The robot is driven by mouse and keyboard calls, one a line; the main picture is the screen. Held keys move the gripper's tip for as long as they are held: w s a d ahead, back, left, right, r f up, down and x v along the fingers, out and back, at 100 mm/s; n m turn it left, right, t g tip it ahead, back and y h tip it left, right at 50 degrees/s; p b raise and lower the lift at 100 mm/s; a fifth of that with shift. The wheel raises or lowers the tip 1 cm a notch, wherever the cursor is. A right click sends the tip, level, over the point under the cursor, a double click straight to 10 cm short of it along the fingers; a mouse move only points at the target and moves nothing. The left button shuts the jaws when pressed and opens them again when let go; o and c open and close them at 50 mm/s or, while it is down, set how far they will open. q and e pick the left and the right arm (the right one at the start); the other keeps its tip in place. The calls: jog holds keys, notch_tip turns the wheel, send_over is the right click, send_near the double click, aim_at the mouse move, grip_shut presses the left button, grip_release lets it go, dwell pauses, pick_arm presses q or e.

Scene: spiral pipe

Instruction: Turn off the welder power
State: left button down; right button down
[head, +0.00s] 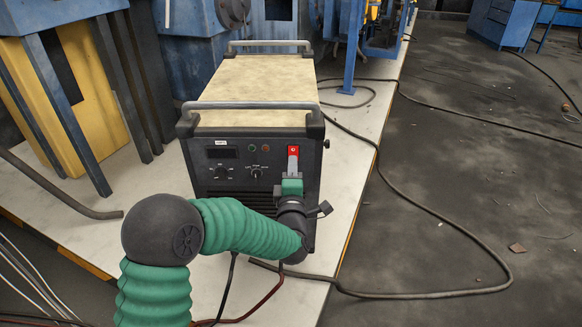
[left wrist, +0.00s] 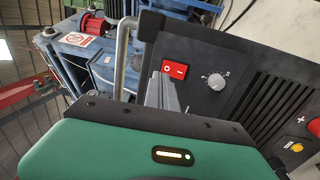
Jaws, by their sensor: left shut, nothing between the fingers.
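The welder (head: 258,82) is a boxy unit with a beige top, metal handles and a black front panel. Its red power switch (head: 293,151) sits at the upper right of the panel. It also shows large in the left wrist view (left wrist: 174,70), marked with O and I. My left gripper (head: 292,174), at the end of a green arm, is right in front of the panel, just below the switch. In the left wrist view its grey fingers (left wrist: 161,90) are shut and empty, close beside the switch; I cannot tell whether they touch it. My right gripper is not in view.
Knobs (head: 255,173) and a dark display (head: 222,153) are left of the switch. The welder stands on a pale platform (head: 350,125). A black cable (head: 440,222) loops over the dark floor at right. Blue machinery (head: 187,62) stands behind and left.

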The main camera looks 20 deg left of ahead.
pick_arm(q)
jog(key=p+v, duration=0.2)
jog(key=v, duration=0.7)
jog(key=shift+r, duration=0.7)
jog(key=shift+a, duration=0.1)
jog(key=s+d+f+m+g+h, duration=0.2)
jog(key=s+f+m+g+h, duration=0.5)
jog(key=f+m, duration=0.6)
jog(key=s+a+f+m+g+y, duration=0.1)
jog(key=s+a+m+g, duration=0.15)
jog(key=s, duration=0.25)
jog(key=s+a+f+m+g, duration=0.1)
jog(key=s+f+m+g, duration=0.15)
jog(key=s, duration=0.25)
jog(key=s+a+f+m+g+y, duration=0.1)
jog(key=s+m+g, duration=0.2)
jog(key=s, duration=0.3)
notch_tip(320, 180, up, 28)
jog(key=p, duration=2.8)
jog(key=shift+s+a+g, duration=0.3)
jog(key=shift+s, duration=0.15)
